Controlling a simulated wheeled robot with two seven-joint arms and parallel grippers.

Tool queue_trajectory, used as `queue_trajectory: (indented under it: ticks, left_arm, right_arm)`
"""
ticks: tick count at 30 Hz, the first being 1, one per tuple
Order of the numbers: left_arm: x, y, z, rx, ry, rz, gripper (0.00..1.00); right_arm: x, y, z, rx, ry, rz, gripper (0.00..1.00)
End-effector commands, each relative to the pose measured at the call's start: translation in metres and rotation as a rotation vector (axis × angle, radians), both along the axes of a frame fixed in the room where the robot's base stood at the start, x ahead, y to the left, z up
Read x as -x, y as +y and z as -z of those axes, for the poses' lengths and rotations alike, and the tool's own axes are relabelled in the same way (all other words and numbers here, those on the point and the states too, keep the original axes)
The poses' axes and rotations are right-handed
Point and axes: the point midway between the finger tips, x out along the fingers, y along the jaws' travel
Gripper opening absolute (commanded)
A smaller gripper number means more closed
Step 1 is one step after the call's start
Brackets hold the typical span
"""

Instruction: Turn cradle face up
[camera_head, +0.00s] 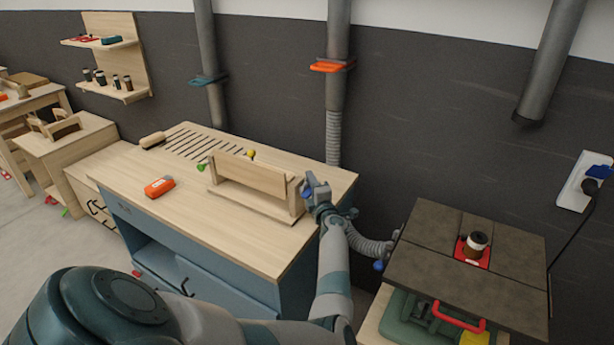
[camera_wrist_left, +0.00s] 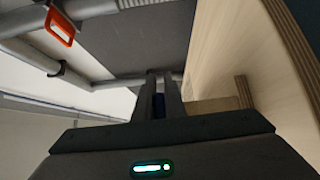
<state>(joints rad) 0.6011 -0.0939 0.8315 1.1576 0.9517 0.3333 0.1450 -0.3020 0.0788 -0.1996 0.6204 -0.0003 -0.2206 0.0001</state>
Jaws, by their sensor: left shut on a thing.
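The cradle (camera_head: 252,175) appears to be the pale wooden piece on the workbench, with a long board standing between two ends on a flat base. Which side is its face, I cannot tell. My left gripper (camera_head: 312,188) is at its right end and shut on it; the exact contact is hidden. In the left wrist view the fingers of the left gripper (camera_wrist_left: 163,90) point away, close together, with a wooden part of the cradle (camera_wrist_left: 215,104) just right of them. My right gripper is not in view.
The workbench (camera_head: 220,225) has an orange-red tool (camera_head: 159,187), a slotted area and a wooden block (camera_head: 152,140). The bench's front is clear. A grey hose (camera_head: 368,243) and pipe lie behind my arm.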

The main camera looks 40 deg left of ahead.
Motion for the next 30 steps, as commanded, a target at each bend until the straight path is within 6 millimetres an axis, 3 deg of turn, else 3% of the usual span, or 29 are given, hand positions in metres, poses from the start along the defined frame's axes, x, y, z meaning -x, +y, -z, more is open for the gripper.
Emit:
queue_trajectory:
  ticks: [18, 19, 21, 30]
  left_arm:
    - [-0.0057, 0.0007, -0.0004, 0.004, 0.030, -0.001, 0.00]
    - [-0.0057, 0.0006, -0.0003, 0.004, 0.030, -0.001, 0.15]
    - [-0.0056, 0.0005, -0.0002, 0.004, 0.030, -0.001, 0.29]
    - [-0.0053, 0.0000, 0.0011, 0.006, 0.031, -0.001, 0.29]
  right_arm:
    - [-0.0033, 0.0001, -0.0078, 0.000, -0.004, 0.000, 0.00]
    - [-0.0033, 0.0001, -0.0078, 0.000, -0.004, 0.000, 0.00]
    - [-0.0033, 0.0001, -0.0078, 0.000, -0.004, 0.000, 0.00]
    - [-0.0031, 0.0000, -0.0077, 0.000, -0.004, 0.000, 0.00]
